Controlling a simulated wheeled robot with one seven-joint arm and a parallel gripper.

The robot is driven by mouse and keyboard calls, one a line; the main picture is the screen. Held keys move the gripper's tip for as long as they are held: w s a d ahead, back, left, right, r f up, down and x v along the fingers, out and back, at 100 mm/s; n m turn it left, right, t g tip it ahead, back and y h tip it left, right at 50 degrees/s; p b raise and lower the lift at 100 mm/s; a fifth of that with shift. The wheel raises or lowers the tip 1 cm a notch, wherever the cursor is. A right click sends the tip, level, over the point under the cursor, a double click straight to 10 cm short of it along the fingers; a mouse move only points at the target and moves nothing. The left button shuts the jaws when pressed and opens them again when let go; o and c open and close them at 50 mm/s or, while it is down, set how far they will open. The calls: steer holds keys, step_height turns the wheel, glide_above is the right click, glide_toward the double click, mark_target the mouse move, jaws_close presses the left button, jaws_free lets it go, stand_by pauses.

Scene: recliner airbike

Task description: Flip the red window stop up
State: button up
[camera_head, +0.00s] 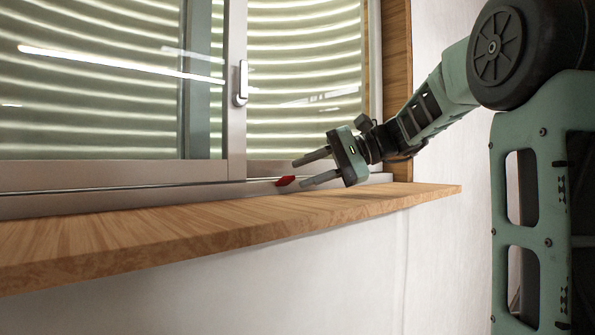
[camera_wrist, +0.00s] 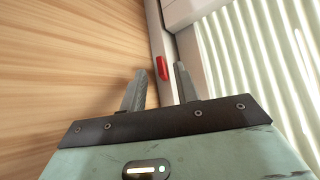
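The red window stop (camera_head: 285,181) is a small red piece on the lower window track, just right of the sliding window's upright frame. It lies low along the track. My gripper (camera_head: 302,173) is open and reaches in from the right just above the sill, its two fingers pointing left toward the stop. In the wrist view the red stop (camera_wrist: 162,68) shows just beyond the fingertips, between the lines of the two fingers. The open gripper (camera_wrist: 160,78) holds nothing, and no contact with the stop shows.
The wooden sill (camera_head: 190,228) runs below the window and is bare. The sliding window (camera_head: 110,90) has a pale handle (camera_head: 241,83) on its upright frame. A wooden side frame (camera_head: 397,60) and white wall stand at the right, close to my arm.

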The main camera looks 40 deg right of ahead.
mark_target(285, 181)
steer(key=shift+x, duration=1.35)
jaws_close()
